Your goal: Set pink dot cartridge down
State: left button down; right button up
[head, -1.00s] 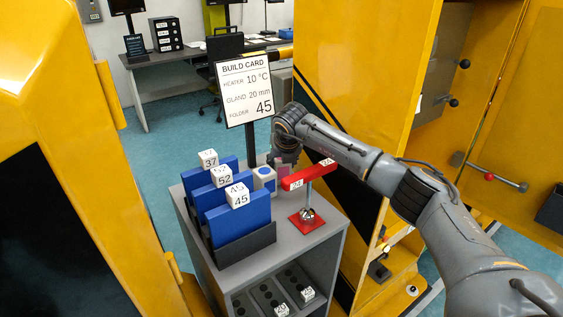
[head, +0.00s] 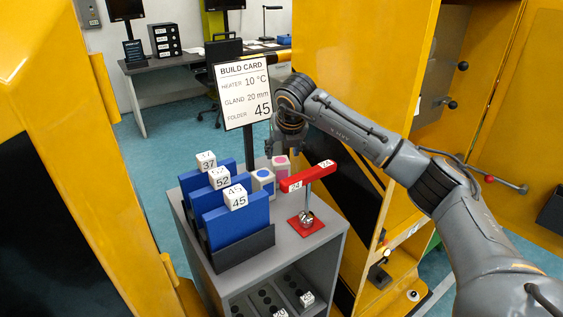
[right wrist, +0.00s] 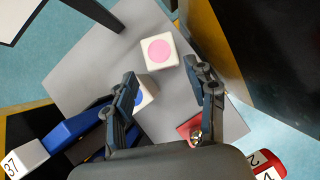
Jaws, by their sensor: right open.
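The pink dot cartridge (head: 281,165) is a small white block with a pink dot on top. It stands upright on the grey cart top (head: 297,246), beside the blue dot cartridge (head: 263,181). In the right wrist view the pink dot cartridge (right wrist: 160,51) lies just beyond my fingertips, free of them. My right gripper (right wrist: 162,72) is open and empty; in the head view it hangs above the cartridges (head: 282,151). The blue dot cartridge (right wrist: 146,93) is partly hidden by a finger in the wrist view. My left gripper is not in view.
Blue folders (head: 237,218) numbered 37, 52 and 45 stand in a dark rack at the left. A red T-shaped tool (head: 309,175) stands on a red base close to the cartridges. The build card sign (head: 246,91) rises behind. Yellow machine walls flank the cart.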

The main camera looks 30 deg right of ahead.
jog(key=shift+v, duration=1.45)
